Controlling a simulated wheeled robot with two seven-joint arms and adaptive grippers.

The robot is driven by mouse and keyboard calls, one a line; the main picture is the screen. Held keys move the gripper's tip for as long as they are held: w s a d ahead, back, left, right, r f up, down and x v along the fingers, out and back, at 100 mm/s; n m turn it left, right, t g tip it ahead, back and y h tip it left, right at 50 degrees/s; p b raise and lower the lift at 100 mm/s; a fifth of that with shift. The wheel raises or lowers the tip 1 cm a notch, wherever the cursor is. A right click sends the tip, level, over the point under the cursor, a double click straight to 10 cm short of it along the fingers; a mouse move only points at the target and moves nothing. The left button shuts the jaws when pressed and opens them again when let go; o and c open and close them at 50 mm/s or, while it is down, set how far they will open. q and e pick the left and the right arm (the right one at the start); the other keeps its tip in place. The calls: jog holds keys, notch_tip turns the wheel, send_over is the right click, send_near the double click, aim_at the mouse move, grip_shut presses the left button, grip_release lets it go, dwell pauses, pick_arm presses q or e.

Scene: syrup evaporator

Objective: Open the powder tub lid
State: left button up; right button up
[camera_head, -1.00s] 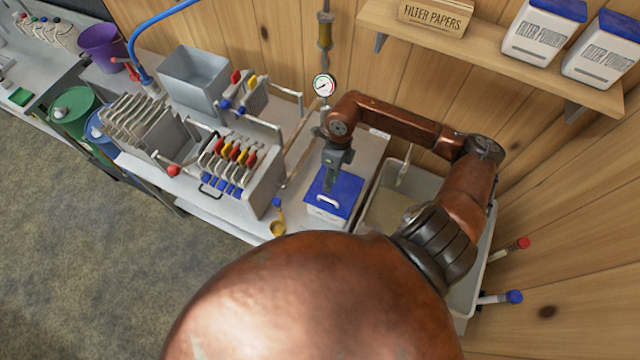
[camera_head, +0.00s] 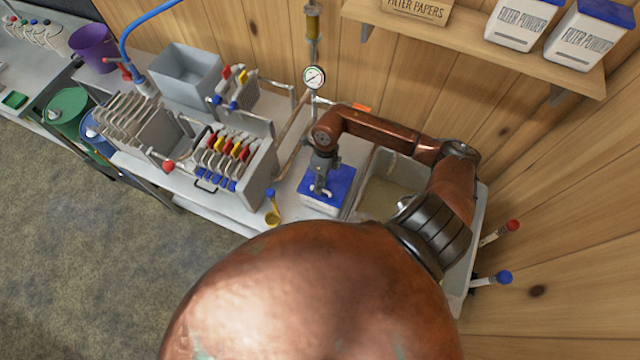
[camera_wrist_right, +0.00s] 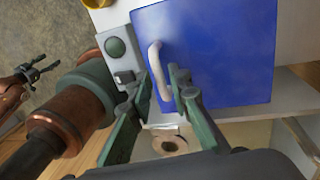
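The powder tub (camera_head: 318,207) is a white box with a blue lid (camera_head: 342,180). It stands on the bench, and the lid lies flat on it. The lid's white handle (camera_wrist_right: 158,70) shows in the right wrist view. My right gripper (camera_head: 319,189) is over the lid. In the right wrist view its green fingers (camera_wrist_right: 160,82) are apart, one on each side of the handle, with gaps visible. My left gripper (camera_wrist_right: 48,68) shows small at the left edge of that view, its fingers apart, away from the tub.
A yellow scoop (camera_head: 272,215) with a blue end lies left of the tub. A filter press with coloured handles (camera_head: 228,150) stands further left. A pale basin (camera_head: 460,270) is at the right. A pressure gauge (camera_head: 314,77) and shelf (camera_head: 470,45) are behind.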

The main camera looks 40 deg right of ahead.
jog(key=shift+s, duration=0.1)
grip_shut()
pick_arm(q)
jog(key=shift+s, duration=0.6)
jog(key=shift+w, duration=0.35)
